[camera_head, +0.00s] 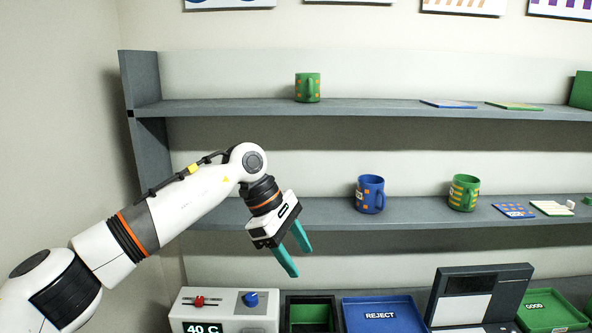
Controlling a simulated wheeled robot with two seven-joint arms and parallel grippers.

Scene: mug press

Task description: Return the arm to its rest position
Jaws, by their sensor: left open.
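My left arm comes in from the lower left. Its gripper (295,259) hangs in front of the lower shelf with the teal fingers pointing down and right. The fingers are apart and nothing is between them. My right gripper does not show.
A green mug (306,88) stands on the upper shelf (220,107). A blue mug (369,195) and a green-yellow mug (463,193) stand on the lower shelf (420,212). Below are a blue REJECT tray (412,326), a dark press-like device (483,283) and a green GOOD tray (570,318).

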